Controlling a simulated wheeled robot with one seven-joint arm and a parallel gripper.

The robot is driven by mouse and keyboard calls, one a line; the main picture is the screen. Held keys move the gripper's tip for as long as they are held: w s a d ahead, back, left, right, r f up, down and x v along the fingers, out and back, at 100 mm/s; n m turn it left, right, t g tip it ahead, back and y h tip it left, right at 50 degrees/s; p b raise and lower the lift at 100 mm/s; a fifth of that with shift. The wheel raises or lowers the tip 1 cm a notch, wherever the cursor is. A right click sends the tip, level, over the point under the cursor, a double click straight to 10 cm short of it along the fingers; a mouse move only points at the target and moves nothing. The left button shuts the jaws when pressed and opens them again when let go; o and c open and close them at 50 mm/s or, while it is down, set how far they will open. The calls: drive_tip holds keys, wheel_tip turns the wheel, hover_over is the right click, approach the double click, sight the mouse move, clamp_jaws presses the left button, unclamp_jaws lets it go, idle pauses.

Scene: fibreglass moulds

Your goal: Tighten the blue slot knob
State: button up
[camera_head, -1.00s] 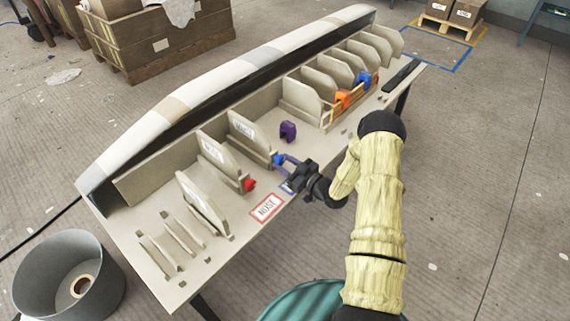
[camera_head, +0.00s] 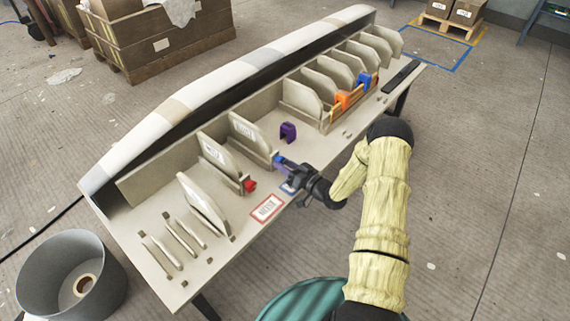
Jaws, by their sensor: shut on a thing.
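The blue slot knob (camera_head: 278,160) is at the front end of an upright panel near the middle of the table. My gripper (camera_head: 286,165) reaches it from the right, with its fingers at the knob. The jaws are closed on the knob, and the fingers and wrist hide part of it. A red knob (camera_head: 249,186) is on the front end of the neighbouring panel to the left. A purple clamp-like piece (camera_head: 288,132) stands on the table behind my gripper.
Several upright panels (camera_head: 302,99) stand in slots along the table. A red-bordered label (camera_head: 267,207) lies near the front edge. A grey bin (camera_head: 40,262) stands at lower left.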

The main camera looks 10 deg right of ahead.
drive_tip(key=shift+m, duration=0.9)
drive_tip(key=o, duration=1)
drive_tip(key=shift+s+d, duration=0.1)
drive_tip(key=p+v, duration=0.2)
drive_tip(key=v, duration=1.5)
